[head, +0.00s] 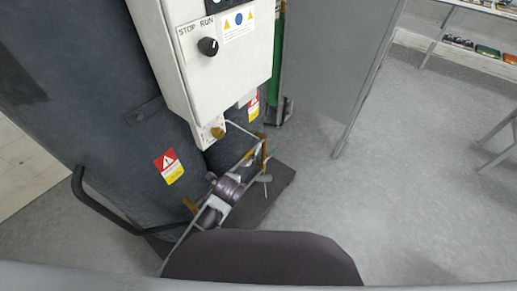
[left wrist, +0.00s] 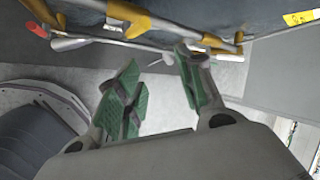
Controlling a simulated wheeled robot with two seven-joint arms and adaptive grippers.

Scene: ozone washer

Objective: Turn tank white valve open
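A thin pale lever, probably the white valve (head: 265,178), hangs by the brass fittings (head: 263,152) on the pipework below the control box. In the left wrist view, a small pale lever (left wrist: 166,59) shows below the pipe with brass fittings (left wrist: 207,40), just beyond the fingertips; I cannot be sure it is the same one. My left gripper (left wrist: 160,82) is open, with green-padded fingers spread and nothing between them. It points toward the pipe, apart from it. In the head view a dark rounded shape covers the lower middle, and my fingers cannot be made out. My right gripper is in neither view.
The dark tank (head: 110,110) stands at left, with a black bent handle bar (head: 98,212). The white control box (head: 215,70) hangs above the pipework. A red-tipped handle (left wrist: 36,28) is at the wrist view's upper left. Open grey floor (head: 400,200) lies to the right.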

